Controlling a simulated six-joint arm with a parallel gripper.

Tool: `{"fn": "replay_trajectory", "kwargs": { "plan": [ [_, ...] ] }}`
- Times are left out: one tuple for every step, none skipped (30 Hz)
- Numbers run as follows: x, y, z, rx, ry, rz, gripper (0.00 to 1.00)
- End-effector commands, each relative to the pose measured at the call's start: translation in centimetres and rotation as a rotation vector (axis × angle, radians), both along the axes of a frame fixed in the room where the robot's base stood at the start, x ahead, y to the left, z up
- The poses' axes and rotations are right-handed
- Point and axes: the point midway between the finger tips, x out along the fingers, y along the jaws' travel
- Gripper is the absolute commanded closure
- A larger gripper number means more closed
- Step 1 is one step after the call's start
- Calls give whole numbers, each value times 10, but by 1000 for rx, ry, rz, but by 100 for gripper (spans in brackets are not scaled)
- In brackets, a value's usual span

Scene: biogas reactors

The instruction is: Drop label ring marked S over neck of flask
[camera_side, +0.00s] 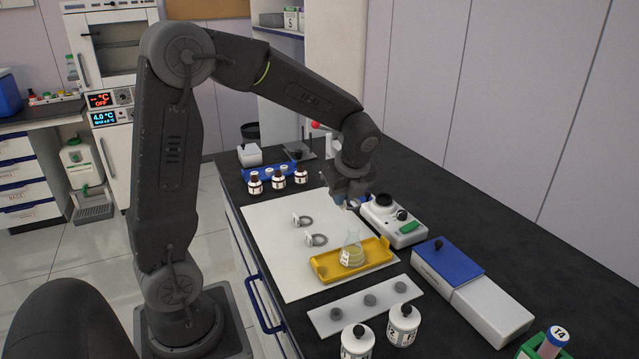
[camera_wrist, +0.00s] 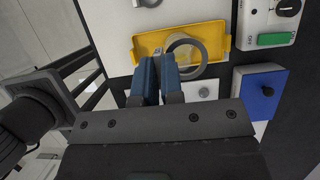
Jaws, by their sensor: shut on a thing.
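My gripper (camera_side: 344,197) is shut on a grey label ring (camera_wrist: 201,69), held above the bench. It also shows in the wrist view (camera_wrist: 159,65), with the ring reaching out to the right of its blue fingers. The letter on the held ring cannot be read. A clear conical flask (camera_side: 352,252) with pale yellow contents stands upright in a yellow tray (camera_side: 322,266). In the side view the ring is higher than the flask neck and apart from it. In the wrist view the ring overlaps the flask (camera_wrist: 177,46), partly hiding it.
Two more tagged rings (camera_side: 304,220) (camera_side: 317,240) lie on the white mat (camera_side: 272,252). A white device with a green panel (camera_side: 404,227) stands right of the tray. A blue-lidded box (camera_side: 447,258), a grey plate (camera_side: 338,314) and several bottles (camera_side: 277,178) stand around.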

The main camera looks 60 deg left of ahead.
Motion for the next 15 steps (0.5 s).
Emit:
{"fn": "replay_trajectory", "kwargs": {
  "plan": [
    [-1, -10, 2, 3, -1, -3, 100],
    [-1, -14, 3, 5, -1, 1, 100],
    [-2, -18, 4, 7, -2, 4, 100],
    [-2, -20, 4, 7, -1, 6, 100],
    [-3, -22, 4, 8, -2, 8, 100],
    [-3, -23, 3, 8, -1, 8, 100],
    [-3, -23, 1, 9, -1, 9, 100],
    [-3, -23, 0, 8, 0, 10, 100],
    [-3, -23, -3, 8, 0, 10, 100],
    [-3, -23, -5, 8, 0, 10, 100],
    [-3, -23, -7, 8, 0, 11, 100],
    [-3, -23, -10, 8, 0, 11, 100],
    [-3, -23, -13, 8, 0, 11, 100],
    [-3, -23, -15, 7, 0, 11, 100],
    [-3, -23, -18, 7, -1, 9, 100]
  ]
}}
